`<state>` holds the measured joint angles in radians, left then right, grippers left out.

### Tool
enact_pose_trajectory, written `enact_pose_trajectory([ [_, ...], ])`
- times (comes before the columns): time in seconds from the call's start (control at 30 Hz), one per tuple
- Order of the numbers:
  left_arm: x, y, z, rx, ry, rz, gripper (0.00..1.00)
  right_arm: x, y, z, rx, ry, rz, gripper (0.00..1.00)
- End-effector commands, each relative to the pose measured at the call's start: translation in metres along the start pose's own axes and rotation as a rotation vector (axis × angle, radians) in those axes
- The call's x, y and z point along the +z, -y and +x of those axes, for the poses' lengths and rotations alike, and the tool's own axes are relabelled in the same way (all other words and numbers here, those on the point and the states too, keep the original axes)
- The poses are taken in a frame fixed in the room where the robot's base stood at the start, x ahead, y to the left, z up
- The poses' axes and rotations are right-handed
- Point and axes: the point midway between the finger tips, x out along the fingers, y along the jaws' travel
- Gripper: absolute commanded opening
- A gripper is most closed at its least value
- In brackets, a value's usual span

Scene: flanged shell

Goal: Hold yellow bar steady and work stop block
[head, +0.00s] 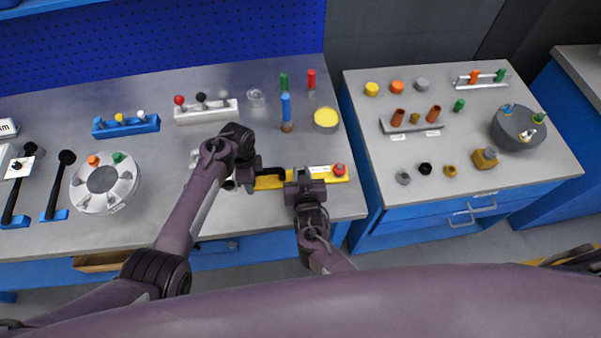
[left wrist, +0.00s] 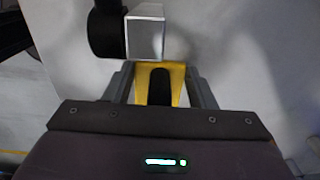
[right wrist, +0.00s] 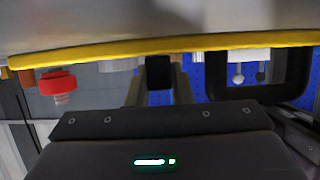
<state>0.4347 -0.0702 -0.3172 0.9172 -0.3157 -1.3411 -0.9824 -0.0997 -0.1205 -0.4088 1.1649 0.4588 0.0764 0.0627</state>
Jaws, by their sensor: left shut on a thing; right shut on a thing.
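The yellow bar (head: 270,182) lies near the front edge of the left bench, with a red knob (head: 339,170) near its right end. My left gripper (head: 256,178) is shut on the bar's left part; the left wrist view shows the yellow end (left wrist: 144,86) between the fingers. My right gripper (head: 300,180) is over the bar's middle. In the right wrist view its fingers are shut on a small black block, seemingly the stop block (right wrist: 159,72), against the yellow bar (right wrist: 100,50). The red knob (right wrist: 57,84) also shows there. In the head view the gripper hides the block.
A blue cylinder (head: 286,108) and a yellow-topped round dish (head: 326,118) stand behind the bar. A white wheel-like fixture (head: 104,189) is at left. The second bench (head: 370,150) holds several small parts beyond a gap. Bench space in front of the bar is narrow.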

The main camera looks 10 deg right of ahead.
Motion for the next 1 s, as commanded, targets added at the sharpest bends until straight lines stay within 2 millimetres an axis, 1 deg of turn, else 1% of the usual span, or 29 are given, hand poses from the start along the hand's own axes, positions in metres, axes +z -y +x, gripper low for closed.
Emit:
enact_pose_trajectory([
  [0.1, 0.001, 0.001, 0.000, -0.001, -0.001, -0.002, 0.09, 0.001, -0.019, 0.000, 0.004, 0.001, -0.002, 0.00],
  [0.2, 0.001, 0.001, 0.000, -0.001, 0.000, -0.002, 0.09, 0.001, -0.032, 0.000, 0.003, 0.001, -0.002, 0.00],
  [0.47, 0.001, 0.001, 0.000, -0.001, 0.000, -0.002, 0.09, 0.001, -0.033, 0.000, 0.002, 0.002, -0.001, 0.00],
  [0.5, 0.001, 0.001, 0.000, -0.001, 0.000, -0.002, 0.09, 0.001, -0.033, 0.000, 0.002, 0.002, -0.001, 0.23],
  [0.63, 0.001, 0.001, 0.000, -0.001, 0.000, -0.002, 0.09, 0.001, -0.033, 0.000, 0.002, 0.001, -0.001, 0.40],
  [0.67, 0.001, 0.001, 0.000, -0.001, 0.000, -0.002, 0.09, 0.001, -0.033, 0.000, 0.002, 0.001, -0.001, 0.42],
  [0.9, 0.001, 0.001, 0.000, -0.001, 0.000, -0.002, 0.09, 0.000, -0.033, 0.000, 0.002, 0.001, -0.001, 0.42],
  [1.0, 0.001, 0.000, 0.000, -0.001, 0.001, -0.002, 0.09, 0.001, -0.033, -0.005, 0.001, 0.001, 0.000, 0.42],
])
